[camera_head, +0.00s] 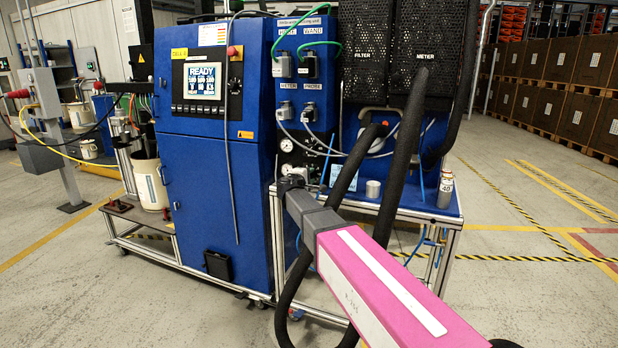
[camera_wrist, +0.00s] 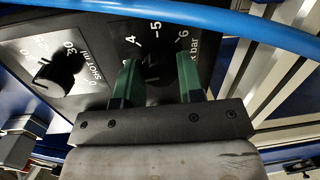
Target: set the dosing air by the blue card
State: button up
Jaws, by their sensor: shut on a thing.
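In the wrist view, my gripper (camera_wrist: 160,80) has its two green fingers on either side of a dark knob (camera_wrist: 153,73) and is shut on it. The knob sits on a black dial plate with white figures (camera_wrist: 155,30), where 4, 5, 6 and "bar" can be read. The knob's pointer is hard to make out between the fingers.
A second black knob (camera_wrist: 57,72), marked "SHOT ml", sits left of the gripped one. A blue hose (camera_wrist: 220,18) crosses close above the fingers. Thick black hoses (camera_head: 402,150) hang beside my arm. A metal cylinder (camera_head: 373,189) and a bottle (camera_head: 445,188) stand on the bench.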

jog(key=m, duration=0.5)
jog(key=shift+s+f+y, duration=0.1)
jog(key=shift+y, duration=0.2)
jog(key=shift+m+y, duration=0.5)
jog(key=shift+m, duration=1.5)
jog(key=o, duration=0.9)
jog(key=v, duration=1)
jog(key=shift+s, duration=0.4)
